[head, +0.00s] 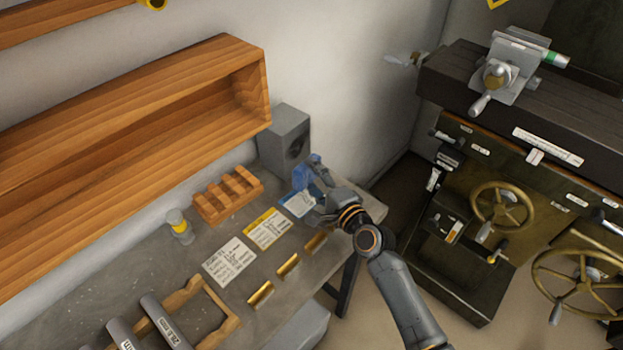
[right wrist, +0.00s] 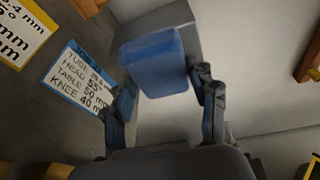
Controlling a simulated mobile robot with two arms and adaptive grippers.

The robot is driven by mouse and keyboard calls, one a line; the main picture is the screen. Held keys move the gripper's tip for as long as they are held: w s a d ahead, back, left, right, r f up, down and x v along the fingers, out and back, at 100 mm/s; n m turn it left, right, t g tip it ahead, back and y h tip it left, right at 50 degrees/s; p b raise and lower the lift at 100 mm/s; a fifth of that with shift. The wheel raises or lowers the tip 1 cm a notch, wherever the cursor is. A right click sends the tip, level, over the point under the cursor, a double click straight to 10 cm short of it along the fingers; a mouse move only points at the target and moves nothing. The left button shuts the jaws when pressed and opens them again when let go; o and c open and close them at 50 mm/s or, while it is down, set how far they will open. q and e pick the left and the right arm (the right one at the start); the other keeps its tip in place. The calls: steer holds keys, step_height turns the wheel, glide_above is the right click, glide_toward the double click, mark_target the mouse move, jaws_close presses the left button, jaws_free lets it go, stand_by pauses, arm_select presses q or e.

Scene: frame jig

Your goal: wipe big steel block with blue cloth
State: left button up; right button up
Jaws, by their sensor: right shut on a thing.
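The big steel block (head: 284,138) is a grey cube-like block with a round dark hole, standing at the far right end of the bench against the wall. In the right wrist view its grey surface (right wrist: 165,20) shows behind the cloth. My right gripper (head: 313,184) is shut on the folded blue cloth (head: 302,176), just in front of the block. The cloth (right wrist: 152,62) sits between the fingertips in the right wrist view. I cannot tell whether it touches the block. My left gripper is not in view.
A slotted wooden rack (head: 228,195), a small capped bottle (head: 180,227), printed cards (head: 229,262) and brass pieces (head: 288,265) lie on the bench (head: 150,262). Grey tubes (head: 158,320) rest by a wooden holder. A wooden shelf (head: 130,130) overhangs the back. A milling machine (head: 480,225) stands right.

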steer(key=shift+d+f+m+t+h, duration=0.3)
steer(key=shift+f+t, duration=0.1)
steer(key=shift+f, duration=0.05)
steer(key=shift+w+d+f+m, duration=0.1)
steer(key=shift+d+f+m, duration=0.2)
steer(key=shift+w+a, duration=0.3)
steer(key=shift+a, duration=0.15)
steer(key=w+a, duration=0.2)
steer(key=shift+w+a+b, duration=0.2)
steer(key=shift+a+b, duration=0.1)
steer(key=shift+w+a, duration=0.35)
steer(key=shift+a, duration=0.05)
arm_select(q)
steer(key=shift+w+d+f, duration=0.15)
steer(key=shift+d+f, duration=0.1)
arm_select(e)
steer(key=shift+w+a, duration=0.1)
steer(key=shift+a, duration=0.05)
arm_select(q)
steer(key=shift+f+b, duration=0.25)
steer(key=shift+b, duration=0.05)
arm_select(e)
steer(key=shift+w+a, duration=0.65)
